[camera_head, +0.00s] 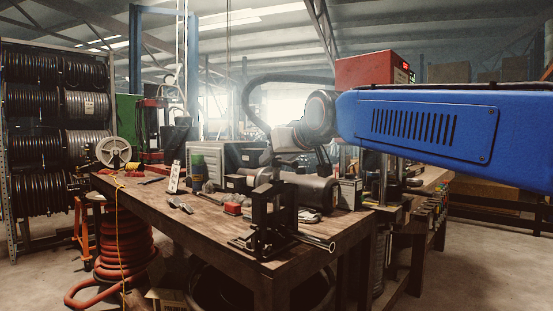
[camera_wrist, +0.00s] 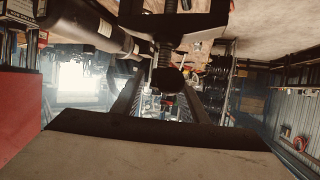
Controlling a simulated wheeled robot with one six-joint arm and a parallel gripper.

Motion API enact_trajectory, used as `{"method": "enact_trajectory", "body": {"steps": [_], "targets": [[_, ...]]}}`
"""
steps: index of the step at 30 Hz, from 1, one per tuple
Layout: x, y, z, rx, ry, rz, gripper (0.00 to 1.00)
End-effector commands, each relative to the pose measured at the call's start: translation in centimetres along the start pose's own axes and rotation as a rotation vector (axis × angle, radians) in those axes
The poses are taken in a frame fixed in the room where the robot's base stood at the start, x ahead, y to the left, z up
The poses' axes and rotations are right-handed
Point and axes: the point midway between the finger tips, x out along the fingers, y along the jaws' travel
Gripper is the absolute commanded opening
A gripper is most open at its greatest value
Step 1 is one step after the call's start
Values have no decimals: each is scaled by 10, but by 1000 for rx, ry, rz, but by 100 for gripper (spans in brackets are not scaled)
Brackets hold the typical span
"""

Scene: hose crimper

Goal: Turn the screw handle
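The hose crimper (camera_head: 268,222) is a black metal frame standing upright near the front edge of the wooden workbench. In the wrist view, its dark frame (camera_wrist: 172,28) is at the top and its threaded screw (camera_wrist: 165,56) points toward me. A dark screw handle (camera_wrist: 168,79) sits at the screw's near end. My gripper (camera_wrist: 163,80) has two dark fingers spread apart, with the handle in line with the gap between them. I cannot tell whether the fingers touch it. In the head view, my wrist is above and behind the crimper, and the fingertips are not clear.
A metal pipe (camera_head: 318,243) lies beside the crimper's base. Hose racks (camera_head: 62,105) stand at the left. The bench's front left surface is mostly clear.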

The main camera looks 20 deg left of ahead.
Motion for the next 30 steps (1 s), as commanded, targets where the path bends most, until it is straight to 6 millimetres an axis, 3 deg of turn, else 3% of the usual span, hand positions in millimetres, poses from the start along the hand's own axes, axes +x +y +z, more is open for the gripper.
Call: {"method": "enact_trajectory", "body": {"steps": [4, 9, 30], "targets": [[0, 0, 0, 0, 0, 0, 37], [0, 0, 0, 0, 0, 0, 0], [-1, -2, 0, 45, 0, 114, 0]]}}
